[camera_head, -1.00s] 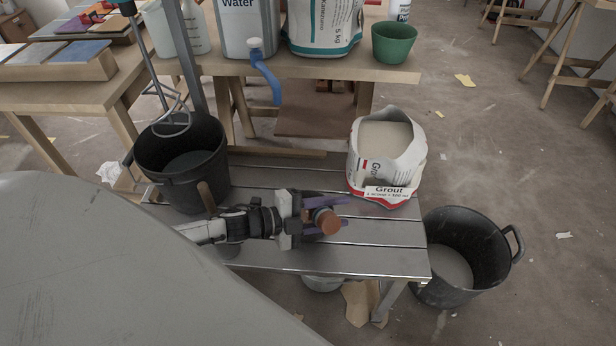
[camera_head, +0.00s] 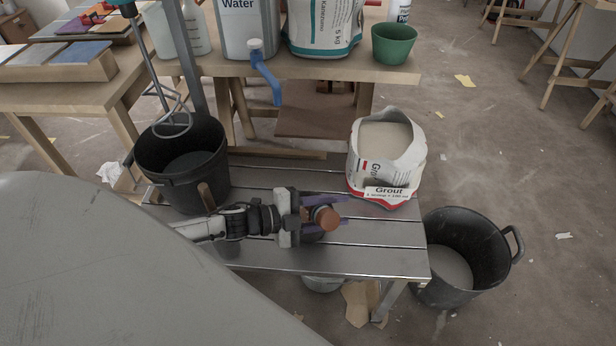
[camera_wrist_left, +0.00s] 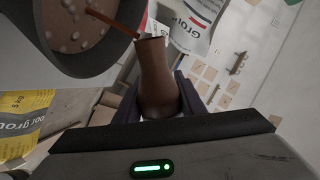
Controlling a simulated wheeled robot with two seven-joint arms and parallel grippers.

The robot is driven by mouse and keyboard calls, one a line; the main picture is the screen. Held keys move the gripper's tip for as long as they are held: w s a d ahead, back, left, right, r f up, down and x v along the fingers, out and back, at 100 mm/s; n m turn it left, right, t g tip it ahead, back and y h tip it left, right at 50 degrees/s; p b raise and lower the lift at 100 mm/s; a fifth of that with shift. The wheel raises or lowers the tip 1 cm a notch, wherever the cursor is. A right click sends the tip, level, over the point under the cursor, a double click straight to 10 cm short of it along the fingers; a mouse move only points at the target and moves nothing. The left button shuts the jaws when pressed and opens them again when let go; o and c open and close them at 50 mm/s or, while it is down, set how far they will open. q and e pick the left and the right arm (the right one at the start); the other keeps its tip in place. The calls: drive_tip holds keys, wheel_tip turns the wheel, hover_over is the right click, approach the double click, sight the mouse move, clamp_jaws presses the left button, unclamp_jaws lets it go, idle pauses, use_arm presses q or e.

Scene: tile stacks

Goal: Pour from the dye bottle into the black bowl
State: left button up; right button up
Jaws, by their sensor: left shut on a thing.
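My left gripper (camera_head: 322,212) has purple fingers and is shut on the brown dye bottle (camera_head: 326,218) above the slatted metal bench. In the head view the bottle shows mainly as a round orange-brown end. In the left wrist view the bottle (camera_wrist_left: 158,80) stands between the fingers, its open mouth toward the top of the picture. The black bowl (camera_wrist_left: 95,72) fills the upper left there, with a brown, pale-spotted inside. A thin brown streak (camera_wrist_left: 115,24) runs from the bottle's mouth into the bowl. In the head view I cannot clearly make out the bowl. My right gripper is not in view.
An open grout bag (camera_head: 388,160) stands on the bench (camera_head: 385,233) right of the gripper. A black bucket (camera_head: 185,165) with a mixer whisk is at the left. Another black bucket (camera_head: 465,257) stands on the floor at right. The bench's front right is clear.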

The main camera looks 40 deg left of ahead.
use_arm(q)
drive_tip(key=shift+w+a+r+n+h, duration=0.15)
drive_tip(key=shift+a+r+n+h, duration=0.2)
drive_tip(key=shift+n, duration=0.25)
idle(0.9)
